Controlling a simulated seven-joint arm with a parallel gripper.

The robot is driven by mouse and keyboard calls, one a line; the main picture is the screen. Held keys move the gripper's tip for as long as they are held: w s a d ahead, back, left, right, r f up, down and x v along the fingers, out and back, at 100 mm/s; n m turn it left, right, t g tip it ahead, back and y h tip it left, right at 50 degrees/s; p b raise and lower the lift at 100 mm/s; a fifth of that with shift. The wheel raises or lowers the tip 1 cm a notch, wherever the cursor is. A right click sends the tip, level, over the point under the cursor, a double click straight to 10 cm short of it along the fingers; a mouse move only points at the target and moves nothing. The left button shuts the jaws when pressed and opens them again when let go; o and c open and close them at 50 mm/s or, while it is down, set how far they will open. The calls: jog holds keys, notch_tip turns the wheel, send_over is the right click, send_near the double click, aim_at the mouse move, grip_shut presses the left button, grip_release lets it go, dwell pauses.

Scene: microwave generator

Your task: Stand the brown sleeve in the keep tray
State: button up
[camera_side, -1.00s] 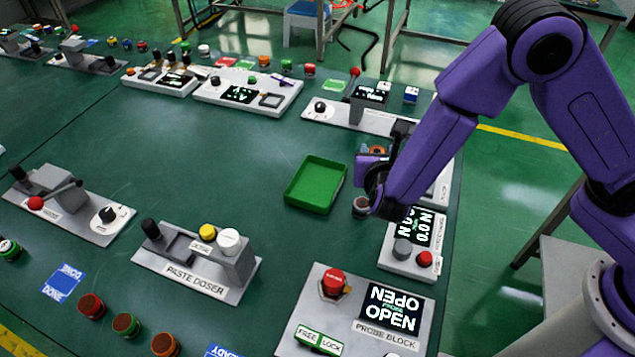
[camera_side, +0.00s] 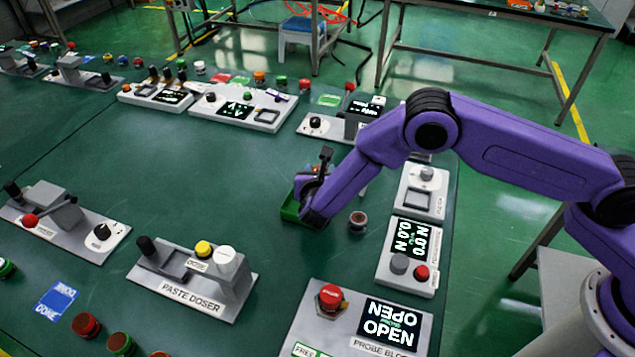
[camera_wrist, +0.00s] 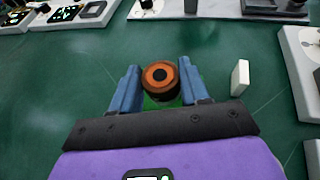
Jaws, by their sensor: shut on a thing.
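My gripper (camera_side: 308,188) is shut on the brown sleeve. In the wrist view the sleeve (camera_wrist: 160,78) shows an orange ring face with a dark centre, between the two blue fingers. The green tray (camera_side: 289,212), which I take as the keep tray, lies below my gripper in the side view, mostly hidden by it. A patch of green (camera_wrist: 155,103) shows just under the sleeve in the wrist view. I cannot tell whether the sleeve touches the tray floor.
A dark round part (camera_side: 357,222) with a reddish top stands right of the tray. The paste doser (camera_side: 190,283) is at the front left. A white block (camera_wrist: 240,78) stands right of my fingers. The table left of the tray is clear.

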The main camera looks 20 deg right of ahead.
jog(key=shift+w+a+f, duration=0.1)
jog(key=shift+w+f, duration=0.2)
jog(key=shift+f, duration=1.6)
jog(key=shift+f, duration=0.15)
jog(key=o, duration=1.1)
jog(key=shift+a+r, duration=0.1)
jog(key=shift+r, duration=0.1)
jog(key=v, duration=1.2)
